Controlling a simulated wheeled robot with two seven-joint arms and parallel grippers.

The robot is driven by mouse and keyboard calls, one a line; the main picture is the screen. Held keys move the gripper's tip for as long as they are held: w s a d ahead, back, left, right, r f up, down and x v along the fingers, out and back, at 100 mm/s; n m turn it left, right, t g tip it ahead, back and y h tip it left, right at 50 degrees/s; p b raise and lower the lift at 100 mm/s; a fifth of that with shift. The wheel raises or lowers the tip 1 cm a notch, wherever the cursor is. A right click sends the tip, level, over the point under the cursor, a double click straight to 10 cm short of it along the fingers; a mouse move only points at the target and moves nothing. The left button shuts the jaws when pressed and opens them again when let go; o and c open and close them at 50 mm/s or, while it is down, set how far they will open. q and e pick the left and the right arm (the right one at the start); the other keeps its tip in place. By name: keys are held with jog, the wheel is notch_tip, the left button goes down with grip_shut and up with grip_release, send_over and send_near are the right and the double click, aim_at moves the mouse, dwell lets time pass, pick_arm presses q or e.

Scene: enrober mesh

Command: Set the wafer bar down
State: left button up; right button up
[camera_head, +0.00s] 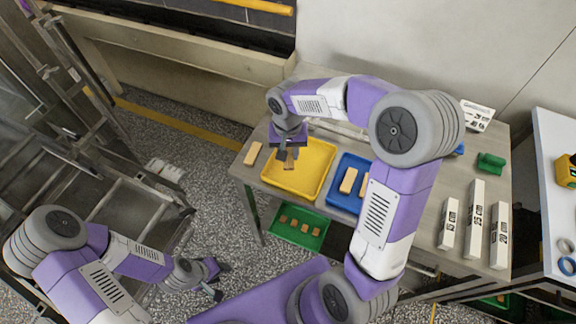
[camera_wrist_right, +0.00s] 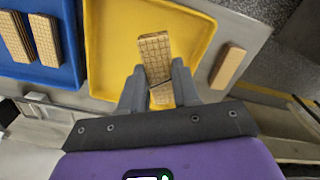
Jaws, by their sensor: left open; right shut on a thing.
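My right gripper (camera_head: 288,154) is over the yellow tray (camera_head: 318,166), shut on a tan wafer bar (camera_head: 289,165). In the right wrist view the bar (camera_wrist_right: 155,56) shows a grid pattern and reaches out between the fingers (camera_wrist_right: 160,88). A dark line crosses it near the fingertips; I cannot tell whether this is an edge or a second piece. Whether the bar touches the tray floor is unclear. The rest of the yellow tray (camera_wrist_right: 112,60) looks empty. My left gripper (camera_head: 216,279) is open and empty, low at the left, away from the table.
A loose wafer bar (camera_head: 253,153) lies on the table left of the yellow tray. A blue tray (camera_head: 338,195) right of it holds more bars. A green tray (camera_head: 290,240) with several small brown pieces sits lower down. White labelled blocks (camera_head: 474,220) stand at the right.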

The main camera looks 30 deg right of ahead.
aim_at(300, 165)
jog(key=d+m+b, duration=0.1)
jog(key=d+f+m, duration=0.1)
jog(key=d+m, duration=0.1)
jog(key=d+m+b, duration=0.1)
jog(key=m, duration=0.1)
jog(key=shift+w+d+f+b, duration=0.25)
jog(key=shift+w+f+b, duration=0.05)
jog(key=shift+w, duration=0.05)
jog(key=shift+f+b, duration=0.65)
jog(key=shift+f, duration=2.05)
jog(key=shift+f, duration=0.2)
jog(key=o, duration=0.8)
jog(key=shift+r, duration=0.1)
